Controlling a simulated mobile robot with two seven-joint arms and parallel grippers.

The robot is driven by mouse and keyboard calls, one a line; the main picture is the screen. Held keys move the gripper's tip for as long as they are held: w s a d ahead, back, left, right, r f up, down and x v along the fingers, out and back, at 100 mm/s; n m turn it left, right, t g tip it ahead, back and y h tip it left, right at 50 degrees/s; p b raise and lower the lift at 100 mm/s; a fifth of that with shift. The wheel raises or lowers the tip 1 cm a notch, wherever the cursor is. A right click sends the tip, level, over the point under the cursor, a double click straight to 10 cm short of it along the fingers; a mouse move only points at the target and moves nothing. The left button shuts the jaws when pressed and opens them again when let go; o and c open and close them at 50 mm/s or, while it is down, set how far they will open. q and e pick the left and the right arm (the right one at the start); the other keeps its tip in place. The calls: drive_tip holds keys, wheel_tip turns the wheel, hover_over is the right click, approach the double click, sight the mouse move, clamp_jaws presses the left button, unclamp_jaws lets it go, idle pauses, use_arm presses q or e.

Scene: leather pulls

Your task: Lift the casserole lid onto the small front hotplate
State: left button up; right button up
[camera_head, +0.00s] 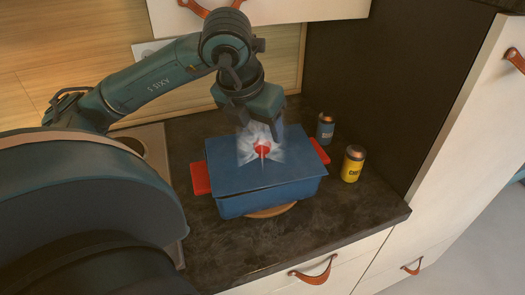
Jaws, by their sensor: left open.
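A blue rectangular casserole (270,200) with red side handles stands on the dark counter. Its flat blue lid (225,178) lies on top, with a red knob (262,150) in the middle. My left gripper (261,130) is open and points down just above the knob. A pale, blurred patch around the knob hides how close the fingertips are. The small front hotplate cannot be made out. My right gripper is not in view.
A dark can (325,130) and a yellow can (353,164) stand right of the casserole. A round wooden board (270,211) shows under it. A dark wall panel and white cabinet bound the right side. The front counter (330,225) is clear. My arm hides much of the left.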

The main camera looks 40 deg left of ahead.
sight(263, 144)
use_arm(q)
drive_tip(key=shift+a+x, duration=0.15)
drive_tip(key=shift+x, duration=1.25)
drive_tip(key=shift+a+x, duration=0.1)
drive_tip(key=shift+x, duration=1.35)
drive_tip(key=shift+s, duration=0.15)
drive_tip(key=shift+c, duration=0.5)
clamp_jaws()
